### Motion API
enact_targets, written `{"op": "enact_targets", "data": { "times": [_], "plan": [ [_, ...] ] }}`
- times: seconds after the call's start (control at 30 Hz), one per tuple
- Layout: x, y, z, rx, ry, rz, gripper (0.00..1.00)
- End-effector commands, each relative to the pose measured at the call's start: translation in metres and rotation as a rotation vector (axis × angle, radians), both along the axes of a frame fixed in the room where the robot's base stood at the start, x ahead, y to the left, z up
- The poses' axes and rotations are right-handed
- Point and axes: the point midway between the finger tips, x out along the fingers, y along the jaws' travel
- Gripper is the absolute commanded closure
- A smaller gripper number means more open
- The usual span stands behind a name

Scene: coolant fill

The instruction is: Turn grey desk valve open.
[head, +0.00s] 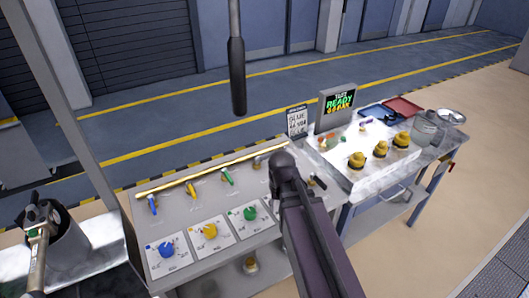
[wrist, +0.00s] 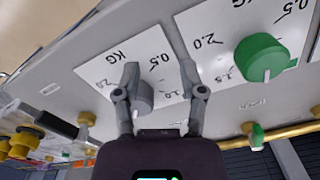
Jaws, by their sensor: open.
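A grey round knob (wrist: 143,96) on a white scale card shows in the wrist view between the fingers of my gripper (wrist: 159,70), closer to the left finger. My gripper is open, and I cannot tell whether a finger touches the knob. In the head view my arm hides the gripper and the grey knob, and a dark-ended handle (head: 317,182) shows just right of the arm.
A green knob (wrist: 262,57) and green lever (wrist: 257,137) are right of the gripper. The desk also holds blue (head: 166,250) and yellow (head: 210,231) knobs. A yellow pipe (head: 210,171) runs along its back. A second bench on the right carries a READY screen (head: 338,106).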

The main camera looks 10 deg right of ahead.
Motion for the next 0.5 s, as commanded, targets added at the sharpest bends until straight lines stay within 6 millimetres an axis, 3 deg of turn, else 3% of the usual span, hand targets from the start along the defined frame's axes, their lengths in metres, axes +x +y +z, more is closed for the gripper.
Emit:
{"op": "enact_targets", "data": {
  "times": [0.27, 0.5],
  "plan": [
    [0.082, -0.002, 0.048, 0.0, 0.0, -0.302, 0.47],
    [0.171, -0.004, 0.096, 0.001, -0.001, -0.673, 0.47]
  ]
}}
